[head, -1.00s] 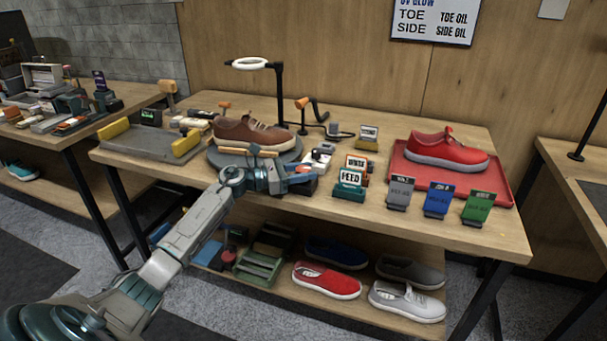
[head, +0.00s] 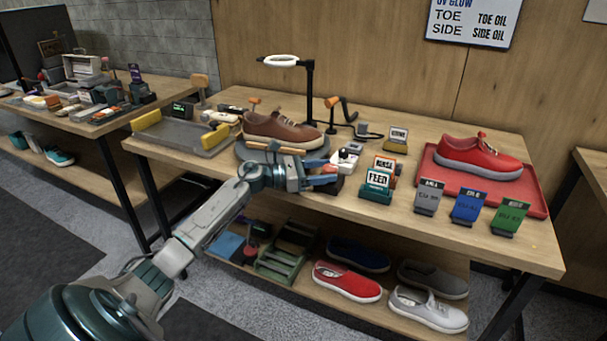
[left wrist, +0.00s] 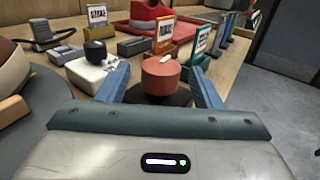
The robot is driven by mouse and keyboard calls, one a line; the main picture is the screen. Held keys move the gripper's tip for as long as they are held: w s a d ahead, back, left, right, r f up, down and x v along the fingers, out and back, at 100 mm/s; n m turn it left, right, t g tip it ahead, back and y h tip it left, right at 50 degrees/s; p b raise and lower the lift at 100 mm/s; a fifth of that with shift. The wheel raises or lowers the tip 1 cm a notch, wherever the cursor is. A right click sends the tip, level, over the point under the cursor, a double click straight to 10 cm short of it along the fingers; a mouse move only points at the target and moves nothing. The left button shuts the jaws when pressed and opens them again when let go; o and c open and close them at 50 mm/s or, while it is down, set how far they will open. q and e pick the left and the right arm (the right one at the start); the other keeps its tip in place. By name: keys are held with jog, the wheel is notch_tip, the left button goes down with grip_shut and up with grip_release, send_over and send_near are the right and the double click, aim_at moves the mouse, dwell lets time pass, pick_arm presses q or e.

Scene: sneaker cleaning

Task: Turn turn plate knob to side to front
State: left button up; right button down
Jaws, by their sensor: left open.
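The turn plate (head: 246,153) is a dark grey disc on the bench, with a brown sneaker (head: 280,130) on it. The knob is a red cylinder on a dark round base; it shows in the left wrist view (left wrist: 161,78) with a white pointer mark on top. My left gripper (head: 322,178) is at the plate's front right. Its two blue fingers (left wrist: 159,72) stand open on either side of the knob, with a small gap on each side. In the head view my fingers mostly hide the knob. My right gripper is in no view.
Near the fingers stand a white device with a black knob (left wrist: 98,65) and the FEED sign holder (head: 376,185). A ring lamp (head: 308,90) stands behind the plate. A red tray (head: 430,172) with a red sneaker is at the right. More shoes lie on the lower shelf.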

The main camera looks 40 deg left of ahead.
pick_arm(q)
jog(key=b+v, duration=0.1)
jog(key=v, duration=0.6)
jog(key=shift+f+b, duration=0.1)
jog(key=shift+b, duration=0.25)
jog(key=shift+v, duration=0.8)
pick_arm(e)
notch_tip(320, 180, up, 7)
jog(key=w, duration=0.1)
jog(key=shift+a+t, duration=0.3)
